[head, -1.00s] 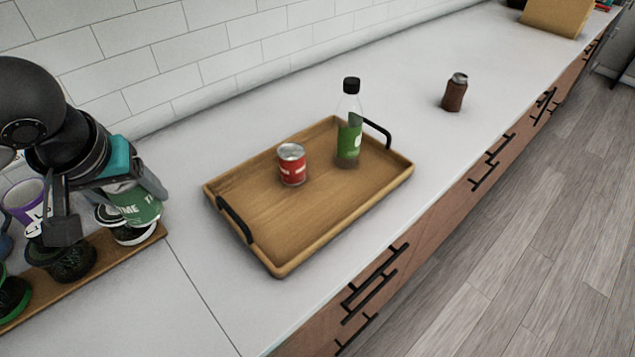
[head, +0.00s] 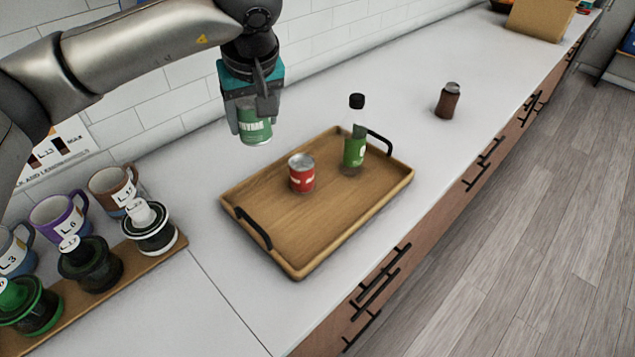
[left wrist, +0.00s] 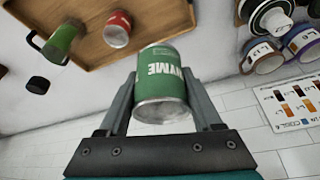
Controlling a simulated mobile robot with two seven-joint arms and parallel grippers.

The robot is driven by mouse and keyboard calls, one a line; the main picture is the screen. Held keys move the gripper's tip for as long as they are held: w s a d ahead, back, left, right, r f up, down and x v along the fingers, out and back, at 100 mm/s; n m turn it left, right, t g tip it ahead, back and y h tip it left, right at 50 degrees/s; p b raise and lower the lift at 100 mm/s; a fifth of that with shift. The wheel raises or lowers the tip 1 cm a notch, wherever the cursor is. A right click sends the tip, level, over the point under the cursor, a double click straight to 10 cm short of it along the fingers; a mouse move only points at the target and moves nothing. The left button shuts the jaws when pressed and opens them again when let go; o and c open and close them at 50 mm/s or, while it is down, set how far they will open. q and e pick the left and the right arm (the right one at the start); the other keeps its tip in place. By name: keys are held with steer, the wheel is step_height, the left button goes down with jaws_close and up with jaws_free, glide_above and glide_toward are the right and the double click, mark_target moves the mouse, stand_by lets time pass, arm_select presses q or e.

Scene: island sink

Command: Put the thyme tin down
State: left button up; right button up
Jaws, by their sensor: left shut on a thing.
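My right gripper is not in view.
Tiled wall (head: 150,95) runs behind.

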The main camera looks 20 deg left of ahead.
mark_target(266, 204)
arm_select(q)
step_height(266, 204, down, 20)
steer(key=shift+a+r+b, duration=0.15)
steer(key=shift+b, duration=0.35)
steer(key=shift+f, duration=0.2)
steer(key=o, duration=1.4)
steer(key=shift+r, duration=0.15)
steer(key=shift+r, duration=0.25)
steer(key=v, duration=1.1)
steer(key=shift+d+r+p, duration=0.25)
steer(key=shift+r+p, duration=0.05)
